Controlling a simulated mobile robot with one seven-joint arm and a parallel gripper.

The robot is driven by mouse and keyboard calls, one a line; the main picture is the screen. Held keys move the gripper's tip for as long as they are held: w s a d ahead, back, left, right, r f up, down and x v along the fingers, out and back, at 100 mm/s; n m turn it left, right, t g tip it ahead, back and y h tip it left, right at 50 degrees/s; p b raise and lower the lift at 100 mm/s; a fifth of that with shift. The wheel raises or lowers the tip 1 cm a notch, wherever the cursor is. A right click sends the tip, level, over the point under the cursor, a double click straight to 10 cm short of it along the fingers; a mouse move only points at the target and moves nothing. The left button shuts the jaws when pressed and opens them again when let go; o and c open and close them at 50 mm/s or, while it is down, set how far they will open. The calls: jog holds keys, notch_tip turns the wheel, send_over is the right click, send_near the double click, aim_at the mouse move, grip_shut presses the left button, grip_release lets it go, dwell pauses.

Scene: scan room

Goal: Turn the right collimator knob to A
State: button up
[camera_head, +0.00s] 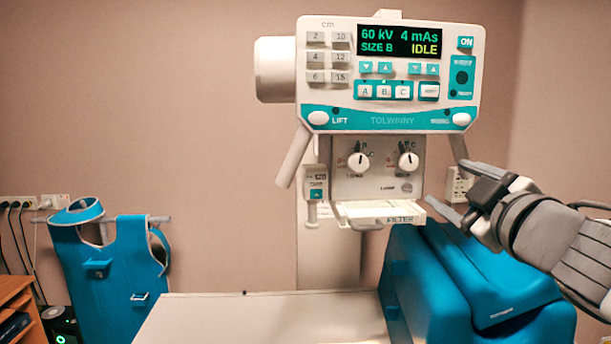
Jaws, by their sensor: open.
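The collimator panel (378,186) hangs below the X-ray head and carries two white dial knobs. The right collimator knob (408,161) is round with a dark mark near its upper edge; its dial letters are too small to read. The left knob (358,162) sits beside it. My gripper (446,182) comes in from the right, open and empty. Its two fingers point left toward the panel, and it appears to the right of and slightly below the right knob, not touching it.
The console (390,75) above reads 60 kV, 4 mAs, SIZE B, IDLE. A tray marked FILTER (395,218) juts out under the panel. A blue chair-like unit (480,275) is below my arm. A pale table (250,318) lies in front; a blue apron (115,270) hangs left.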

jog(key=shift+s, duration=1.15)
jog(key=s+a+f+m+g+h, duration=0.1)
jog(key=s+a+f+m+g, duration=0.15)
jog(key=f+m+g, duration=0.45)
jog(key=s+a+f+m+g+h, duration=0.2)
jog(key=s+f, duration=0.2)
jog(key=f, duration=0.6)
jog(key=s+a+f+g+y, duration=0.3)
jog(key=s+a+f, duration=0.2)
jog(key=s+a, duration=0.1)
jog(key=shift+a+f+m, duration=0.3)
jog(key=c, duration=0.4)
jog(key=shift+d, duration=0.15)
jog(key=shift+d, duration=0.1)
